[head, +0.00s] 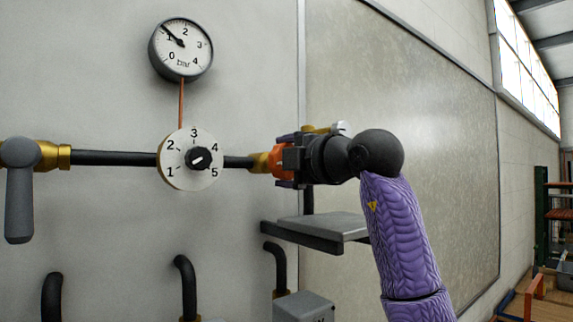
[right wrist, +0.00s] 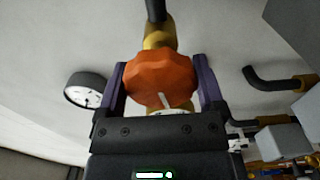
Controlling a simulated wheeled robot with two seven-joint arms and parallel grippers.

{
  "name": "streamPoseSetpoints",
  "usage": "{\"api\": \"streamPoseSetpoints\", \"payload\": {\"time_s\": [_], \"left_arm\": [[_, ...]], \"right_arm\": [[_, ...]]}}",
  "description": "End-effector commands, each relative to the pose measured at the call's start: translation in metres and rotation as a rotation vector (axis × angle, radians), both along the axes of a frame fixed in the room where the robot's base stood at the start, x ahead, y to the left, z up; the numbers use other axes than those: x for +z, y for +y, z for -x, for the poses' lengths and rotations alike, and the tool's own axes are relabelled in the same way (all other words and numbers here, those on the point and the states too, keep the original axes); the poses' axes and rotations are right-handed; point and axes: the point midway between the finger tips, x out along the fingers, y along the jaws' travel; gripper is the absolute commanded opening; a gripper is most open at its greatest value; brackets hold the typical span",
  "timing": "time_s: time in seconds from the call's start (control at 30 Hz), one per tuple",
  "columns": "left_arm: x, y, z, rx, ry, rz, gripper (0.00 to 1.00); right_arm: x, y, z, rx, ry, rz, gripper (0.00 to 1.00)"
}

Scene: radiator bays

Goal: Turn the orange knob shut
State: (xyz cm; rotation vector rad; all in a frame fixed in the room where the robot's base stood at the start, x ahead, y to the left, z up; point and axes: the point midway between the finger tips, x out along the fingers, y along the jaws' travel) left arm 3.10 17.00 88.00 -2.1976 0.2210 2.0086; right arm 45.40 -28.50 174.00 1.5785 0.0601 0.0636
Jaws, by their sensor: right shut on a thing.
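The orange knob (head: 281,160) sits at the right end of the horizontal black pipe on the wall, on a brass fitting. My right gripper (head: 288,160) is around it and hides most of it in the head view. In the right wrist view the orange knob (right wrist: 161,80) is faceted, with a white mark near its lower edge. The two purple fingers of my right gripper (right wrist: 161,88) stand on either side of it, shut on it. My left gripper is not in view.
A round gauge (head: 181,49) reads about 1 bar. A white dial (head: 190,159) numbered 1 to 5 is on the pipe. A grey lever (head: 19,190) hangs at the left. A grey shelf (head: 318,228) juts out below the knob, with black pipe ends below.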

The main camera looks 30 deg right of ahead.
Motion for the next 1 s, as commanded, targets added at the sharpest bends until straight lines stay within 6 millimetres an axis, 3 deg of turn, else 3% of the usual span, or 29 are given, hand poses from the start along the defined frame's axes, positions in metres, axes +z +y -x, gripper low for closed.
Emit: {"api": "streamPoseSetpoints", "payload": {"time_s": [0.4, 0.9, 0.93, 1.0], "left_arm": [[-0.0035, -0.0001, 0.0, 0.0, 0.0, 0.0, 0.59], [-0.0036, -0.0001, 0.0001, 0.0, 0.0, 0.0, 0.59], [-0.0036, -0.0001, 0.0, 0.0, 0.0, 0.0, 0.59], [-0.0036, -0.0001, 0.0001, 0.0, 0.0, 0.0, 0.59]], "right_arm": [[-0.0037, 0.0011, -0.0015, 0.001, 0.023, -0.149, 0.28], [-0.0036, 0.0006, -0.0015, 0.001, 0.024, -0.165, 0.28], [-0.0035, 0.0006, -0.0015, 0.001, 0.024, -0.165, 0.91], [-0.0032, 0.0005, -0.0013, 0.001, 0.022, -0.164, 1.0]]}}
